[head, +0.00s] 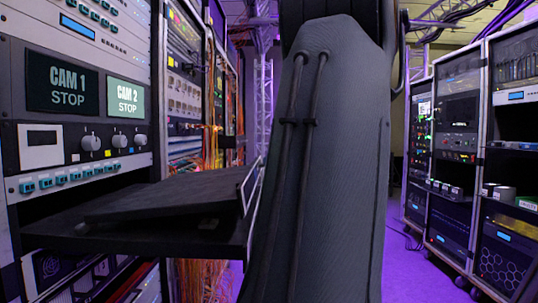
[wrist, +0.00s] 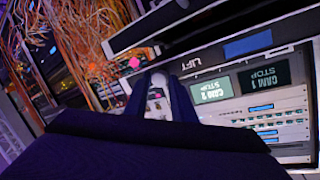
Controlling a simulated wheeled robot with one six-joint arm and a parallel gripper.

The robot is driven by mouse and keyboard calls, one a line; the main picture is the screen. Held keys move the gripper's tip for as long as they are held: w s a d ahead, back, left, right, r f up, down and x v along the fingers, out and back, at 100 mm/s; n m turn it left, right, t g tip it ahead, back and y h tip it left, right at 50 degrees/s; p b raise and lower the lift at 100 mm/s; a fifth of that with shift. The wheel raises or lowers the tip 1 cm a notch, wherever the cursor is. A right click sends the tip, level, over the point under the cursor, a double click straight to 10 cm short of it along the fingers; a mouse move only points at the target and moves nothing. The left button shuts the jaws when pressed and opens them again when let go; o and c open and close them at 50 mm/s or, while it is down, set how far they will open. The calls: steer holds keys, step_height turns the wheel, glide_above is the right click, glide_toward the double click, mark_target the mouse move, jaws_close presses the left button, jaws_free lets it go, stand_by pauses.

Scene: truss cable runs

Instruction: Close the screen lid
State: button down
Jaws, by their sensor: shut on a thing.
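The screen lid (head: 165,195) is a dark flat panel at low tilt over a pulled-out black shelf (head: 150,240) on the left rack in the head view. Its front edge stands a little above the shelf. In the wrist view, which is turned nearly upside down, that front edge (wrist: 225,56) carries the word LIFT and a blue patch. My gripper (wrist: 163,84) is shut on the lid's edge there, near one end. My own dark arm hides the gripper in the head view. A dark mass fills the bottom of the wrist view.
The left rack shows CAM 1 STOP (head: 63,85) and CAM 2 STOP (head: 127,98) screens above the shelf. Orange cables (head: 205,150) hang beyond it. More racks (head: 460,150) stand on the right, with purple floor (head: 405,275) between.

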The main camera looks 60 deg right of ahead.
step_height(320, 180, down, 7)
steer(key=b, duration=0.3)
steer(key=shift+s, duration=0.3)
steer(key=shift+d, duration=0.1)
steer(key=c, duration=1.8)
jaws_free()
steer(key=shift+c, duration=0.2)
steer(key=shift+d+r, duration=0.15)
steer(key=shift+r, duration=0.1)
